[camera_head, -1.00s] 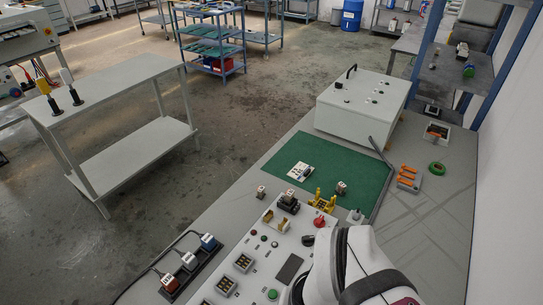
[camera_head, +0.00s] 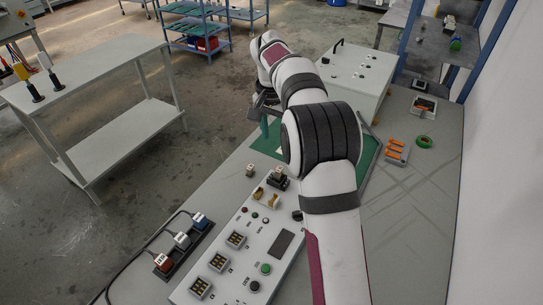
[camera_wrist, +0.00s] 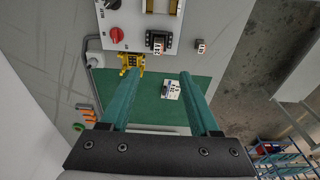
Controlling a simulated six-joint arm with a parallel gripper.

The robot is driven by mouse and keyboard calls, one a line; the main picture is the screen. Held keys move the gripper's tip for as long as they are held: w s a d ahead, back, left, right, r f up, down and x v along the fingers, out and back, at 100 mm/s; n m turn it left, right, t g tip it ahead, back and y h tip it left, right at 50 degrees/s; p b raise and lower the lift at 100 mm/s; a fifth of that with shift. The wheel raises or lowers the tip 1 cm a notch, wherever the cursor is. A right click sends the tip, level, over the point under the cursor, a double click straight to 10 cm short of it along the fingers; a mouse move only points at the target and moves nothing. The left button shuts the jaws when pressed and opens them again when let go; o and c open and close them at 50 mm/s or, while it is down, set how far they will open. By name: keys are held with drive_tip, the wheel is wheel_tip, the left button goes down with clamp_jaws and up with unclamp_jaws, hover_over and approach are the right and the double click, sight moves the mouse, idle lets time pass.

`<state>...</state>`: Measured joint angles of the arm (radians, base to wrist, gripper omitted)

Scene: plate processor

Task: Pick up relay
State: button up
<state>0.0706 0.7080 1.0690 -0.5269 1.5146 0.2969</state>
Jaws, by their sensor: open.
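My gripper (camera_wrist: 160,74) is open and empty, with its two green fingers spread above the green mat (camera_wrist: 215,90). In the head view my gripper (camera_head: 264,115) hangs over the mat's left side. A white block marked 24 V (camera_wrist: 171,91) lies on the mat between the fingers in the wrist view, nearer the right one. A black relay-like block marked 24 V (camera_wrist: 158,42) sits at the control panel's edge, beyond the fingertips; it also shows in the head view (camera_head: 278,181). A small block (camera_wrist: 201,46) stands beside it. I cannot tell which one is the relay.
The control panel (camera_head: 222,250) has buttons and a red knob (camera_wrist: 117,35). A white box (camera_head: 357,77) is behind the mat. An orange-handled holder (camera_head: 396,151) and green ring (camera_head: 424,142) lie right.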

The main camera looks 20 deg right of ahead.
sight(279, 169)
drive_tip(key=f, duration=0.4)
drive_tip(key=d+f, duration=0.1)
drive_tip(key=f, duration=0.8)
drive_tip(key=shift+w+d+f, duration=0.15)
drive_tip(key=shift+w+f, duration=0.2)
drive_tip(key=shift+f, duration=0.05)
drive_tip(key=shift+c, duration=0.3)
